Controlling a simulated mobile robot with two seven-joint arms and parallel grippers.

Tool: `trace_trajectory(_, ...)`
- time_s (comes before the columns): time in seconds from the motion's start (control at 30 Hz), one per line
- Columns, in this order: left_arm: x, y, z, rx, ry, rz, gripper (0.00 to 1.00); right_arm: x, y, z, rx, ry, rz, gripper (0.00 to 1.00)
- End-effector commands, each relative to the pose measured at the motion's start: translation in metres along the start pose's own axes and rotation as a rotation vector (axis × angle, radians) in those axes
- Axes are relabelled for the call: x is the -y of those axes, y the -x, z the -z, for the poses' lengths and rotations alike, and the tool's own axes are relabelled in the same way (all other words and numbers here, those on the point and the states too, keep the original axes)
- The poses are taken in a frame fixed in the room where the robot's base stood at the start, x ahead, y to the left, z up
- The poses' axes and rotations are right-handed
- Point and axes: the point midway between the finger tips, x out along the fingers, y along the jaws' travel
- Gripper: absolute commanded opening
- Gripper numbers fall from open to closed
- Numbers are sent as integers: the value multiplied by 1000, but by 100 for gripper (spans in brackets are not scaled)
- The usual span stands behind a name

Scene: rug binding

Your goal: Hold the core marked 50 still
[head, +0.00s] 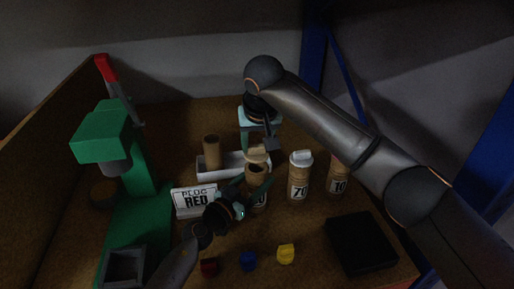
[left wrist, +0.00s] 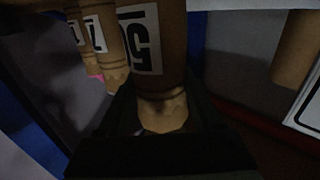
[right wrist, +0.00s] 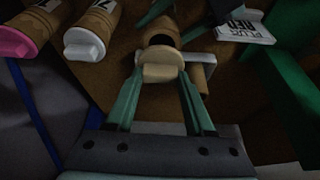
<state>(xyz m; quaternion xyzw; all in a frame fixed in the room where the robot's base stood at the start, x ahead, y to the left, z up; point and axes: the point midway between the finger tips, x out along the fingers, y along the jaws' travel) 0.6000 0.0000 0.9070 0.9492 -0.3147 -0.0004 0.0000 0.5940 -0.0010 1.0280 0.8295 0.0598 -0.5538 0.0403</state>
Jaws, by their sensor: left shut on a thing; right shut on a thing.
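The core marked 50 is a brown cardboard tube (head: 255,178) standing near the middle of the table; its label is mostly hidden in the head view. The left wrist view shows the core and its label upside down (left wrist: 140,38). My left gripper (head: 248,198) is shut around the core. My right gripper (head: 260,142) is shut on a tan cap (head: 256,154), which is at the core's dark open top (right wrist: 161,38). The cap also shows between the right fingers in the right wrist view (right wrist: 162,70). I cannot tell whether cap and core touch.
Cores marked 70 (head: 299,185), with a white cap, and 10 (head: 338,180) stand to the right. A bare tube (head: 211,152) stands by a white block. A PLUG RED sign (head: 194,200), a green press (head: 140,190), coloured plugs (head: 248,261) and a black box (head: 360,243) surround them.

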Motion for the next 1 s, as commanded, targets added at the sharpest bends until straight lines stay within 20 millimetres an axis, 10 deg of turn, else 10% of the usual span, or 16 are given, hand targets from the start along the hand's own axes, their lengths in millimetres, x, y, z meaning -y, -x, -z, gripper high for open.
trace_trajectory(1.0, 0, 0, -1, 1, -1, 1, 8, 0, 43, 18, 1, 0, 0, 0)
